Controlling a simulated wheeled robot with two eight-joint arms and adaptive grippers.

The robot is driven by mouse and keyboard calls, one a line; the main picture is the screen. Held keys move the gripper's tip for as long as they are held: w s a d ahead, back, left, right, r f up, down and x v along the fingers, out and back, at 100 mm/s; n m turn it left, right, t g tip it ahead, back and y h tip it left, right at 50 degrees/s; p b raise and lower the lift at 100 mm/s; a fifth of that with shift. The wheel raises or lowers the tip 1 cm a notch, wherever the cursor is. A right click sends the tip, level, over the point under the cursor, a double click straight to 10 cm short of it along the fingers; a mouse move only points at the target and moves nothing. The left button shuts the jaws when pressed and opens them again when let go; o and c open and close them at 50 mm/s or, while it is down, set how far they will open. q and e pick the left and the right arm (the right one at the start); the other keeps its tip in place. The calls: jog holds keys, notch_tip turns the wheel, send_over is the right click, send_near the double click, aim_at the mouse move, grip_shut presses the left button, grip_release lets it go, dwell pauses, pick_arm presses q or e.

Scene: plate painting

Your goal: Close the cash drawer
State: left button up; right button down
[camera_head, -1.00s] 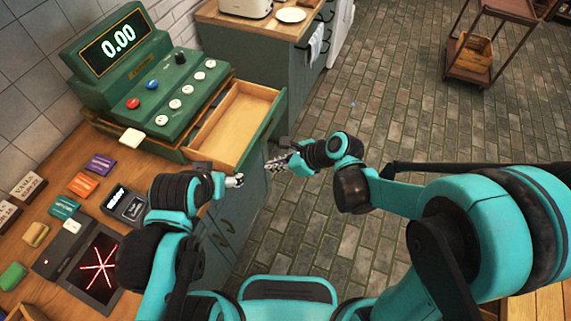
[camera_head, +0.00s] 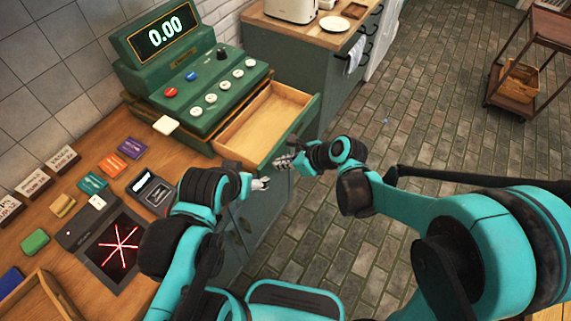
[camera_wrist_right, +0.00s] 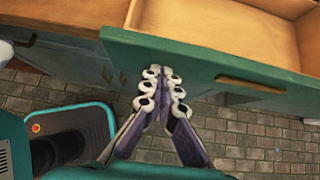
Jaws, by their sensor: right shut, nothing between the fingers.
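The green cash register (camera_head: 195,75) stands on the wooden counter at the upper left, its display reading 0.00. Its cash drawer (camera_head: 262,118) is pulled out to the right, empty, with a wooden inside and a green front. My right gripper (camera_head: 283,162) is shut and empty at the near end of the drawer front. In the right wrist view, its fingertips (camera_wrist_right: 162,75) overlap the green drawer front (camera_wrist_right: 215,62); I cannot tell whether they touch it. My left gripper (camera_head: 262,184) is nearer the front, beside the counter edge; its fingers are too small to read.
Several coloured blocks, a card terminal (camera_head: 152,190) and a dark pad with red lines (camera_head: 118,243) lie on the counter. A wooden cart (camera_head: 530,65) stands at the upper right. The brick floor right of the drawer is clear.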

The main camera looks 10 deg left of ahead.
jog(key=w+a, duration=0.2)
jog(key=a, duration=0.3)
jog(key=w+a, duration=0.2)
jog(key=a, duration=0.4)
jog(key=w+a, duration=0.2)
jog(key=a, duration=0.3)
jog(key=shift+a+b, duration=0.15)
jog(key=shift+b, duration=0.25)
jog(key=shift+w+a, duration=0.1)
jog(key=shift+a, duration=0.35)
jog(key=shift+w+r, duration=0.1)
